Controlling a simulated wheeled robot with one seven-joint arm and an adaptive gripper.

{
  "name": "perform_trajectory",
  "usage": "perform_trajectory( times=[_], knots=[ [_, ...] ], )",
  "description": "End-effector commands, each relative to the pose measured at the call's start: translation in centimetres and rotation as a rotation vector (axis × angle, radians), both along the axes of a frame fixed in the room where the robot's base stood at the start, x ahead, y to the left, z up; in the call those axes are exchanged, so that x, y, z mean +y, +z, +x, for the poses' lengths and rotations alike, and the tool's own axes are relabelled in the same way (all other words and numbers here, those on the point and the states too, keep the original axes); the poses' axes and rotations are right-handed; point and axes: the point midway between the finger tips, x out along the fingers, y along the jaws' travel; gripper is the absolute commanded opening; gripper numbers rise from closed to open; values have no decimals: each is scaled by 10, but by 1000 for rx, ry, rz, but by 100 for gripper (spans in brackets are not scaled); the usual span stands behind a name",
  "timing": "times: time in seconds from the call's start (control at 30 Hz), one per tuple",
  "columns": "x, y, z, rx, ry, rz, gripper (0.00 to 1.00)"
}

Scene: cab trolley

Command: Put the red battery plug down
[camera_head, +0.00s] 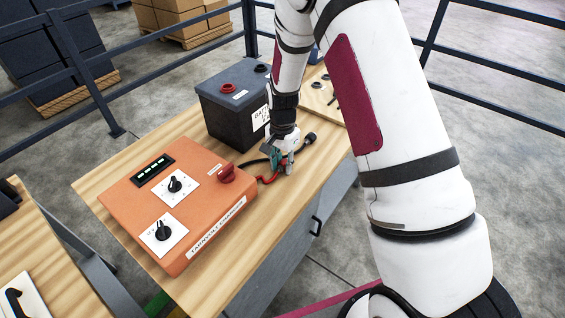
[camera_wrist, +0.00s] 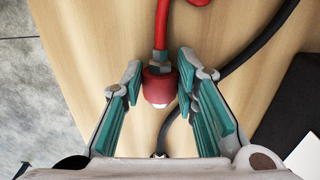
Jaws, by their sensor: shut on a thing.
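The red battery plug (camera_wrist: 160,86) is between the fingers of my gripper (camera_wrist: 160,75) in the wrist view, with its red cable (camera_wrist: 161,25) leading away from it. My gripper is shut on the plug, low over the wooden bench top. In the head view my gripper (camera_head: 283,165) is between the battery and the bench's right edge, and it mostly hides the plug. The red cable (camera_head: 267,181) shows beside the fingers there. I cannot tell whether the plug touches the wood.
The orange charger (camera_head: 135,195) is left of my gripper on the bench (camera_head: 235,262). The dark battery (camera_head: 225,117), with a red terminal (camera_head: 228,88), stands behind. A black plug (camera_head: 309,138) and black cable (camera_wrist: 262,45) lie close by. Bare wood surrounds the red plug.

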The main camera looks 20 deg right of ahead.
Motion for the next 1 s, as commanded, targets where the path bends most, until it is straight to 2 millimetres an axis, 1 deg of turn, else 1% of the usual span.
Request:
perform_trajectory(
  times=[0.03, 0.1, 0.57, 0.87, 1.0],
  knots=[
    [0, -1, 0, 0, 0, 0, 34],
    [0, -1, 0, 0, 0, 0, 48],
    [0, -2, 0, 1, 0, -1, 48],
    [1, 51, 4, -5, 0, 0, 48],
    [1, 83, 3, -5, 1, 0, 48]
  ],
)
